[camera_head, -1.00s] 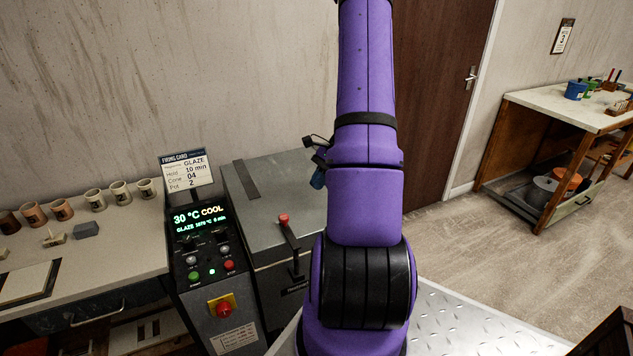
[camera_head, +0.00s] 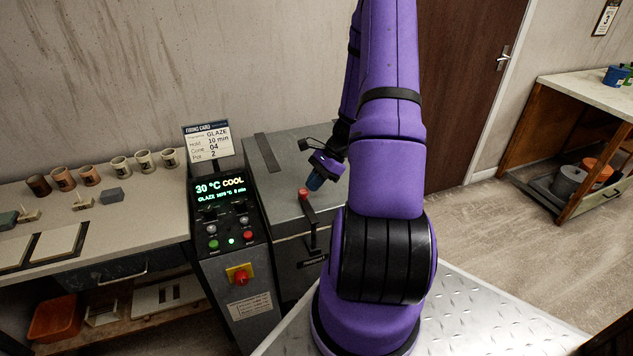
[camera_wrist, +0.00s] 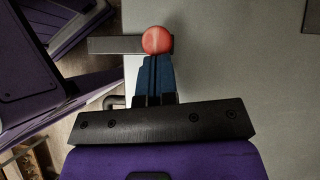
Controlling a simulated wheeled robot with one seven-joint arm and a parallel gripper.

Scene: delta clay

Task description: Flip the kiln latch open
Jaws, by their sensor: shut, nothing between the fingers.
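The kiln (camera_head: 290,160) is a grey box with a flat lid, right of the control panel. Its latch (camera_head: 308,215) is a dark lever on the front, with a red knob (camera_head: 303,193) standing at lid height. My gripper (camera_head: 314,185) is shut and empty, its blue fingers pointing down just behind and right of the knob. In the wrist view, the fingertips (camera_wrist: 157,58) line up with the red knob (camera_wrist: 157,40), and the dark latch bar (camera_wrist: 110,45) runs left from it. I cannot tell whether they touch.
The control panel (camera_head: 232,215) reads 30 °C COOL and has a red stop button (camera_head: 240,278). A bench (camera_head: 150,215) with several mugs stands at the left. My arm hides part of the kiln's right side. The floor at right is clear.

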